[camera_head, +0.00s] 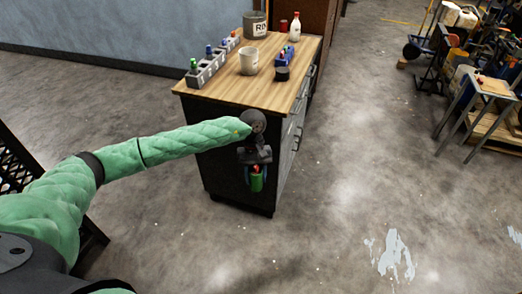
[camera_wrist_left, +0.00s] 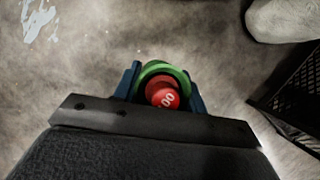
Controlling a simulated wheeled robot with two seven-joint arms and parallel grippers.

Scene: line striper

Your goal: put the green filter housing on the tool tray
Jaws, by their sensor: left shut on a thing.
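My left gripper (camera_head: 257,175) points down in front of the near end of the workbench, below its top. It is shut on the green filter housing (camera_head: 257,184), which hangs upright between the blue fingers, clear of the floor. In the left wrist view, the housing (camera_wrist_left: 178,72) shows as a green ring around a red part (camera_wrist_left: 162,94) with white digits. I cannot tell for certain which thing is the tool tray; a grey compartmented holder (camera_head: 207,70) stands along the left edge of the bench top. My right gripper is not in view.
The wooden bench top (camera_head: 245,92) has a bare front part. A white cup (camera_head: 249,61), a blue rack (camera_head: 290,54), a dark round item (camera_head: 282,74), a grey can (camera_head: 255,25) and a white bottle (camera_head: 295,27) stand farther back. Open floor lies right; a stool (camera_head: 490,86) stands beyond.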

